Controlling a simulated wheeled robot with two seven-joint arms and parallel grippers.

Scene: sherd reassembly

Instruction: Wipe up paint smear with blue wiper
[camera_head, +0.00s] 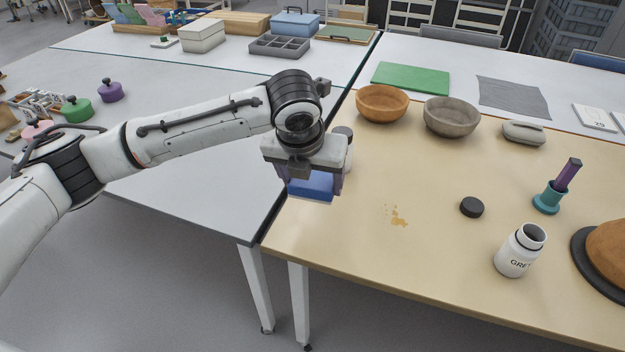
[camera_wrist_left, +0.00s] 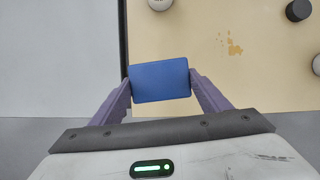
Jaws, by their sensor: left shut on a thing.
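The blue wiper (camera_head: 311,186) is in my left gripper (camera_head: 314,180), above the left edge of the tan table. In the left wrist view the wiper (camera_wrist_left: 160,80) sits between the two purple fingers of the left gripper (camera_wrist_left: 160,84), which is shut on it. The paint smear (camera_head: 396,216) is a small patch of tan-orange blotches on the table, to the right of the wiper. It also shows in the left wrist view (camera_wrist_left: 233,46), up and right of the wiper, clear of it. My right gripper is not in view.
The tan table (camera_head: 350,245) is clear around the smear. A black lid (camera_head: 471,207), an open white jar (camera_head: 519,251) and a teal holder (camera_head: 548,199) stand to the right. An orange bowl (camera_head: 382,104) and a grey bowl (camera_head: 451,117) stand at the back.

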